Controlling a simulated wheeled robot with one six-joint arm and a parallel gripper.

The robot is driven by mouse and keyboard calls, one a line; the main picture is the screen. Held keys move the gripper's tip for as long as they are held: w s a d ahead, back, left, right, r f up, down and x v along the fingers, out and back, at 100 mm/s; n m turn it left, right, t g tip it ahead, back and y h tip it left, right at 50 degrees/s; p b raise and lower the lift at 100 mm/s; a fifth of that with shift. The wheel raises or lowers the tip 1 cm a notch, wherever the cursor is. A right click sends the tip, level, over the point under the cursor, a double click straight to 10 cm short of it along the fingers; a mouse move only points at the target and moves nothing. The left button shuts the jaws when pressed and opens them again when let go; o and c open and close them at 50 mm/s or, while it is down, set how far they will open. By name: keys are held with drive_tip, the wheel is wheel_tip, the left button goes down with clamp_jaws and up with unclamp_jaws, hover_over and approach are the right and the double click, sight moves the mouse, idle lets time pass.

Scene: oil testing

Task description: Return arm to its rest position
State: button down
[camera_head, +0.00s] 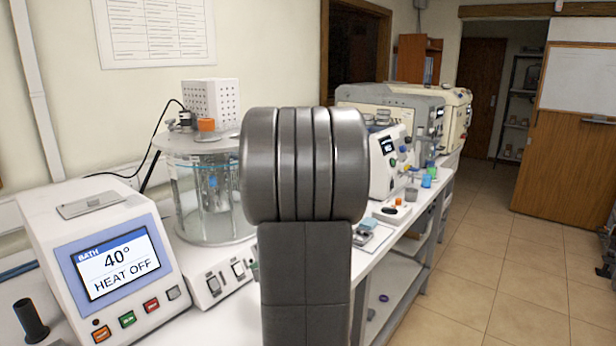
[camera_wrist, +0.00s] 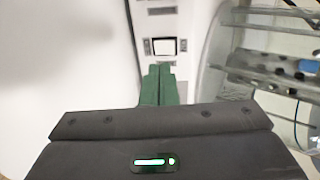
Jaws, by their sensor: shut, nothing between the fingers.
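In the wrist view, my gripper (camera_wrist: 158,84) has its two green fingers together with nothing between them. It points towards a white surface with a dark-framed switch or small panel (camera_wrist: 164,46). I cannot tell how far the fingertips are from it. In the head view, my grey arm fills the middle of the picture, and my gripper does not show there.
A bath controller (camera_head: 112,262) reading "40° HEAT OFF" stands at left, beside a glass bath (camera_head: 210,200). More instruments (camera_head: 387,160) line the white bench behind my arm. The tiled floor (camera_head: 500,270) at right is clear.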

drive_tip(key=v, duration=0.4)
drive_tip(key=shift+s+d, duration=0.15)
drive_tip(key=shift+s, duration=0.05)
drive_tip(key=x, duration=0.6)
drive_tip(key=shift+w+f+b, duration=0.25)
drive_tip(key=shift+f+b, duration=0.05)
drive_tip(key=shift+b, duration=0.35)
drive_tip(key=shift+s+r+y+b, duration=0.2)
drive_tip(key=shift+y+b, duration=0.1)
drive_tip(key=shift+b, duration=0.6)
drive_tip(key=shift+w+f+t+b, duration=0.15)
drive_tip(key=shift+t+b, duration=0.25)
drive_tip(key=shift+b, duration=0.5)
drive_tip(key=y+b, duration=0.1)
drive_tip(key=b, duration=0.2)
